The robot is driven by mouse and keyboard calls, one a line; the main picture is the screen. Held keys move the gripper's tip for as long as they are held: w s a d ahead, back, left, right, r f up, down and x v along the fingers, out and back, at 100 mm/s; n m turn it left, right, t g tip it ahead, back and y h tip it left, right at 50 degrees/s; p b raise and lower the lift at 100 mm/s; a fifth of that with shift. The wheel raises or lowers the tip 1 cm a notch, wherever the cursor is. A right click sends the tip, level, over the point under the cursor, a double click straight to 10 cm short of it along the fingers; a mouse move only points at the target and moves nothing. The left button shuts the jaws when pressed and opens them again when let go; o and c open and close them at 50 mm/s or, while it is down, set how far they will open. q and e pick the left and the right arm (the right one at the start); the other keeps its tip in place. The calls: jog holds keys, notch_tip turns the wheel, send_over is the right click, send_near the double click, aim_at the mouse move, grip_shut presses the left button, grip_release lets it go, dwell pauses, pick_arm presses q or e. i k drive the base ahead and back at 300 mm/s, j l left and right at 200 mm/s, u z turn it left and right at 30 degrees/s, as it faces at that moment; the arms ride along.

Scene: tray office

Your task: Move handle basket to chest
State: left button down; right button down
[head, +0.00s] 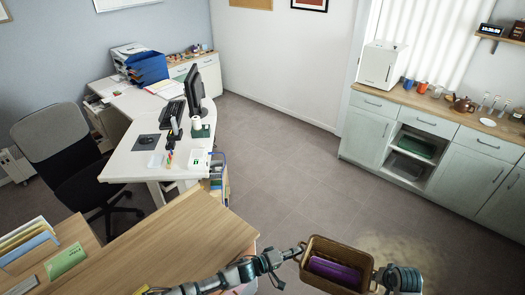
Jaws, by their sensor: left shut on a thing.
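A brown woven basket (316,243) with a purple item (335,270) inside is at the bottom, right of centre. It is held up in front of me, near the wooden desk's right edge. My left gripper (298,251) is shut on the basket's left side. My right gripper (378,278) is at the basket's right side, but its fingers are too small and hidden to show whether it grips. Nothing is clearly a chest; a pale cabinet (365,136) with drawers and a wooden top stands at the right wall.
A wooden desk (190,245) fills the lower left. A white desk (143,168) with a monitor (194,90) and an office chair (75,165) stand behind it. A white box (381,65) and cups are on the cabinet. The grey floor (290,170) between is clear.

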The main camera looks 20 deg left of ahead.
aim_at(191, 252)
jog(key=i+u, duration=0.2)
jog(key=i, duration=0.3)
jog(key=i+l+u, duration=0.25)
jog(key=i, duration=0.2)
jog(key=u, duration=2.05)
